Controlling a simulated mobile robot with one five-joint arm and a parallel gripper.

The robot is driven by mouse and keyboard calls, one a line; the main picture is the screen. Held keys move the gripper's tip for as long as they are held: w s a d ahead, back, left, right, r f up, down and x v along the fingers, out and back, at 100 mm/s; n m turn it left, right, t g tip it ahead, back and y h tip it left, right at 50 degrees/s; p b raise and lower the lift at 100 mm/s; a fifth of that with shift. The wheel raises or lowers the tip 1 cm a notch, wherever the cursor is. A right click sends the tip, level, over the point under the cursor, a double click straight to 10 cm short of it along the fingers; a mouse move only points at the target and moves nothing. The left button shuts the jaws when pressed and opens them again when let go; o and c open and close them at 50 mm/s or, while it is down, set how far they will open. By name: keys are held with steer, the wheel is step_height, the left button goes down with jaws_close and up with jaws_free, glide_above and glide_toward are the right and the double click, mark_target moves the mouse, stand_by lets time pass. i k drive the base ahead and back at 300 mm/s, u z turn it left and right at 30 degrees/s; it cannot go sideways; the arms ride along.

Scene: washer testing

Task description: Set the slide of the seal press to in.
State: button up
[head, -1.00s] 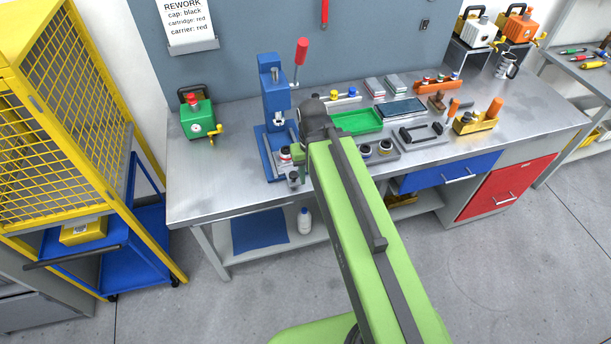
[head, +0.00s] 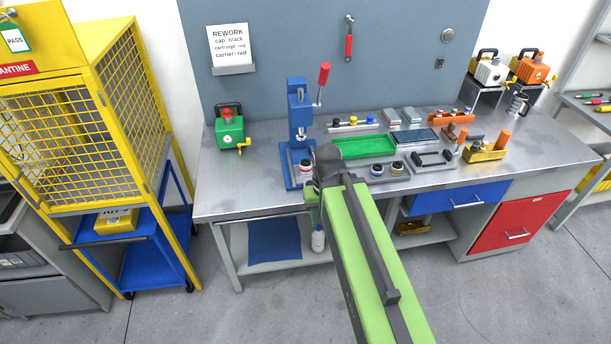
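The blue seal press (head: 300,120) stands on the bench at the left of centre, with a red-handled lever (head: 322,77) on its right side. Its blue base (head: 289,172) reaches toward the bench's front edge. A small white-and-dark round part (head: 304,168) shows at the front of the base. The slide is small and partly hidden, so I cannot tell its position. My green arm reaches up from below, and its dark wrist (head: 329,160) is just right of the press base. My gripper's fingers are hidden behind the wrist and arm.
A green unit (head: 230,130) stands left of the press. A yellow mesh cage (head: 130,100) stands left. Bare bench (head: 245,190) lies front left.

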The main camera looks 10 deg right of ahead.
mark_target(304, 179)
steer(key=u, duration=0.05)
steer(key=i, duration=0.9)
steer(key=z, duration=0.15)
steer(key=k, duration=1.05)
steer(key=u, duration=1.75)
steer(key=i, duration=0.85)
steer(key=z, duration=0.9)
